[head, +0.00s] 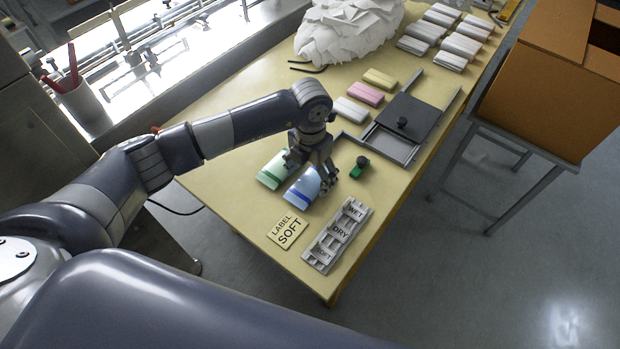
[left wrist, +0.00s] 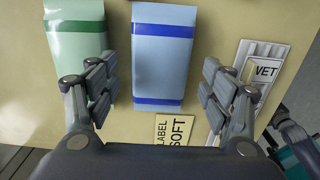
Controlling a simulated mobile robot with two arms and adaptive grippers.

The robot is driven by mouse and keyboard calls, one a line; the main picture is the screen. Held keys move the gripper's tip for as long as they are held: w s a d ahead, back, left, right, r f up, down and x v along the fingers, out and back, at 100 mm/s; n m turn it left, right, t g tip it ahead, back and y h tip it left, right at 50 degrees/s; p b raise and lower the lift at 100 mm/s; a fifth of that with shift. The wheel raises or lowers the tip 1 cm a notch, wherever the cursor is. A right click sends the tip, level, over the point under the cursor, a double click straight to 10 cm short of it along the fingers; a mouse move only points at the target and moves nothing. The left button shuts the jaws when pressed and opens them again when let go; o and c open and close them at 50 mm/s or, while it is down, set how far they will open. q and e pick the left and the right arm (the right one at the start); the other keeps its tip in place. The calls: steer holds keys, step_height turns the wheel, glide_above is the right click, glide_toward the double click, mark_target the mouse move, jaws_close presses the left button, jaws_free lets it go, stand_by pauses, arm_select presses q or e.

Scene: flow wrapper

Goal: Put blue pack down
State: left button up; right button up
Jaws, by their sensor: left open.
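The blue pack (head: 303,187) lies flat on the yellow table (head: 240,211), beside a green pack (head: 277,167). The left wrist view shows the blue pack (left wrist: 162,60) between the two fingers, with its near end short of the palm and clear table on both sides. My left gripper (head: 323,183) is open just over the blue pack and hides part of it in the head view. In the left wrist view the left gripper (left wrist: 160,100) has its fingers spread wide, with the left finger overlapping the edge of the green pack (left wrist: 76,50).
A green-and-black tool (head: 360,167) is to the right. White, pink and yellow packs (head: 365,93) and a dark sliding-lid tray (head: 410,116) are behind. A cardboard box (head: 535,95) stands beyond the table.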

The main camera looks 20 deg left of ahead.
mark_target(310, 182)
arm_select(q)
step_height(310, 182, up, 10)
steer(key=b, duration=0.1)
stand_by(0.6)
